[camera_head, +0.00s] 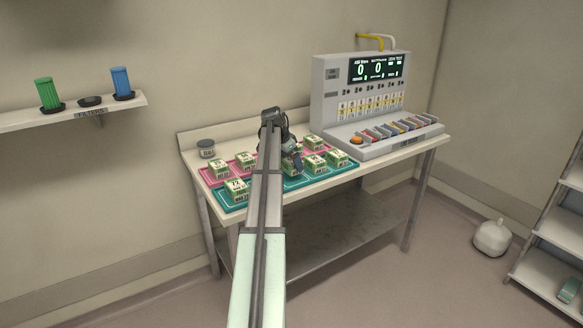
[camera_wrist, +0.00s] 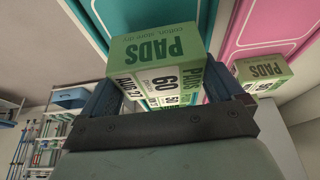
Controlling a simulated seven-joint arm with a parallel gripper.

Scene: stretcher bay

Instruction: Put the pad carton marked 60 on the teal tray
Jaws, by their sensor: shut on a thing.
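My gripper (camera_wrist: 162,88) is shut on a green and white pad carton marked 60 (camera_wrist: 152,50), with one dark finger on each side of it. The teal tray (camera_wrist: 203,18) shows behind the carton in the wrist view. I cannot tell whether the carton touches it. In the head view my gripper (camera_head: 296,160) is over the middle of the table, and my arm hides much of what is there. The teal tray (camera_head: 222,201) runs along the table's front there, with cartons on it.
A pink tray (camera_head: 213,178) with cartons lies behind the teal one; pink (camera_wrist: 262,25) also shows in the wrist view, near another carton (camera_wrist: 262,70). A grey jar (camera_head: 206,148) stands at the back left. A display machine (camera_head: 330,100) fills the table's right back.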

